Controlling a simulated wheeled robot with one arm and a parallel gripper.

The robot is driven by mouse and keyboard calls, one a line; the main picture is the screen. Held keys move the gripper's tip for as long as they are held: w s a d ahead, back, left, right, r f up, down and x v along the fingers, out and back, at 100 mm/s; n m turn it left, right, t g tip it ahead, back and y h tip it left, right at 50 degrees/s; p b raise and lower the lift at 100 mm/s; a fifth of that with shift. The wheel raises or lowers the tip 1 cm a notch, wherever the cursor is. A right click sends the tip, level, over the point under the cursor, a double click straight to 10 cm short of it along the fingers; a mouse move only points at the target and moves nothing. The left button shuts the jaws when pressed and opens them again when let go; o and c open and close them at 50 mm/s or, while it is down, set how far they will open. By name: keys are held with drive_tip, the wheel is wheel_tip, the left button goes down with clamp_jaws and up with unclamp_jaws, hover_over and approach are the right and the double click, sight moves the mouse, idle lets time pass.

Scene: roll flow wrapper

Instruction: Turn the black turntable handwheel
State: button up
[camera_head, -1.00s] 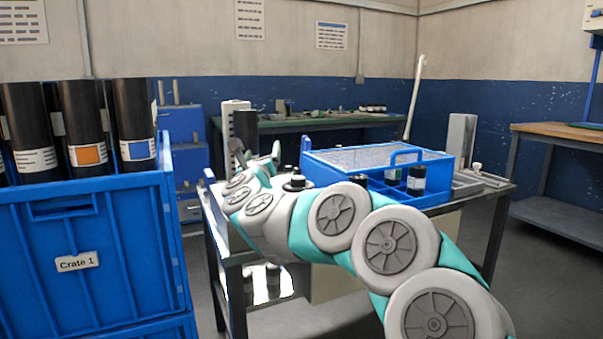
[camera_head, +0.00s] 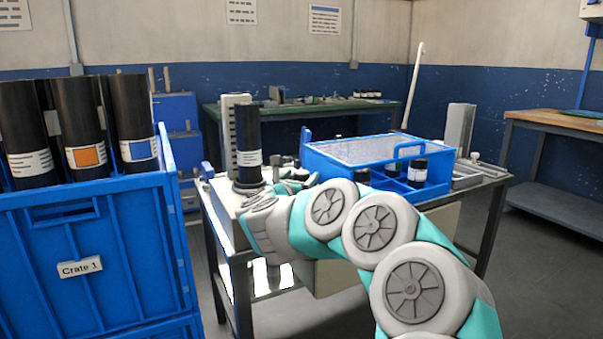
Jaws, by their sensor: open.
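A black roll (camera_head: 248,145) with a white label stands upright on a dark round turntable base (camera_head: 249,186) at the left end of the metal table. My arm reaches in from the lower right and bends back at the wrist. My gripper (camera_head: 298,177) is low over the table, right of the roll and in front of the blue tray's left corner. It is small and partly covered by my own wrist; its jaws are open. The black handwheel is not clearly visible; my wrist and gripper cover that part of the table, so I cannot tell whether they touch it.
A blue tray (camera_head: 333,173) with a clear lid and small dark bottles (camera_head: 417,173) stands right of my gripper. A grey upright ruled block (camera_head: 229,135) is behind the roll. Blue Crate 1 (camera_head: 130,262) with black rolls stands at the left, across a narrow gap.

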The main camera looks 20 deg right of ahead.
drive_tip(key=shift+x, duration=0.8)
clamp_jaws()
